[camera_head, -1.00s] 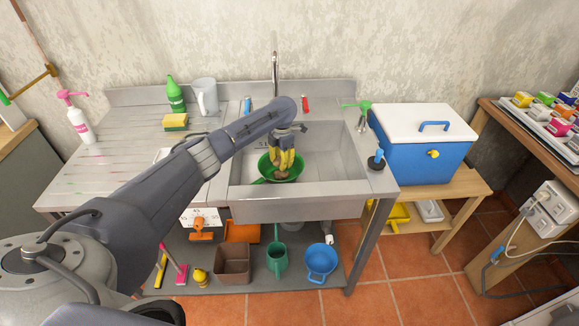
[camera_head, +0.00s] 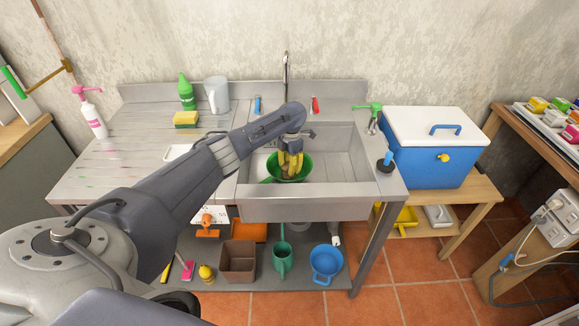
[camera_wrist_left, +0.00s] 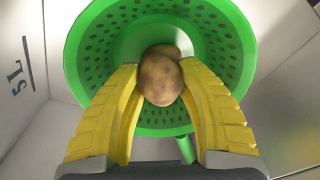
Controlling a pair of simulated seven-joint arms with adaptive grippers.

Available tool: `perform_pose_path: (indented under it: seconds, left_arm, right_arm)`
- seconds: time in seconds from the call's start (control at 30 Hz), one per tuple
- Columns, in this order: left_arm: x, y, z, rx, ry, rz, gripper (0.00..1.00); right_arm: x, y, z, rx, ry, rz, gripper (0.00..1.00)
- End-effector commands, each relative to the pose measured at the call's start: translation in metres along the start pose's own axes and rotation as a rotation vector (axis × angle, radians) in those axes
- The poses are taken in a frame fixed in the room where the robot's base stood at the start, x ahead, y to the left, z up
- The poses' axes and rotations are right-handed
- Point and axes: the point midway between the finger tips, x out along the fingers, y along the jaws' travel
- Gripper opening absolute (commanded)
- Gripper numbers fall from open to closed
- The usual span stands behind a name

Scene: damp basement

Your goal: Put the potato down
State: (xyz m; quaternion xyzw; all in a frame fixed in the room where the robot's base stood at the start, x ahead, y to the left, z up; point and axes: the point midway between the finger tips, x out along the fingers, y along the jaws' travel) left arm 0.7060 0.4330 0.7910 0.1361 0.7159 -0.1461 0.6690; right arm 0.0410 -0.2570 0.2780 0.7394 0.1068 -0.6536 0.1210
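A green colander (camera_head: 304,170) with a handle sits in the sink (camera_head: 345,185); its holed wall also shows in the left wrist view (camera_wrist_left: 90,60). My left gripper (camera_head: 290,172) points down into the colander from above. In the left wrist view its yellow fingers (camera_wrist_left: 160,75) close in on both sides of a brown potato (camera_wrist_left: 161,82) and appear to touch it. A second brown, rounded thing (camera_wrist_left: 165,49), likely another potato, shows partly behind it. The gap between the potato and the colander's bottom cannot be told. My right gripper is not in view.
The faucet (camera_head: 287,75) stands behind the sink. A sponge (camera_head: 186,119), green bottle (camera_head: 187,92) and pitcher (camera_head: 217,95) stand on the left drainboard. A blue cooler (camera_head: 430,155) is to the right. Buckets and tools lie on the shelf below.

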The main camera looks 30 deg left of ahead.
Motion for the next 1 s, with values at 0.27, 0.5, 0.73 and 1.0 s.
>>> perform_pose_path:
  seconds: [0.27,0.5,0.73,1.0]
  left_arm:
    - [0.0,0.0,0.0,0.0,0.0,0.0,0.59]
    - [-0.005,0.0,-0.001,0.001,0.0,0.001,0.59]
    - [-0.033,0.0,0.001,0.002,-0.003,0.0,0.59]
    - [-0.056,0.0,0.0,0.001,-0.001,0.0,0.59]
  right_arm:
    - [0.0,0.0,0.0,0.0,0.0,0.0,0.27]
    - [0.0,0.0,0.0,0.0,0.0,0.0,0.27]
    - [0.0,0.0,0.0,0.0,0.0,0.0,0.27]
    - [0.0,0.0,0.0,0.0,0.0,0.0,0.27]
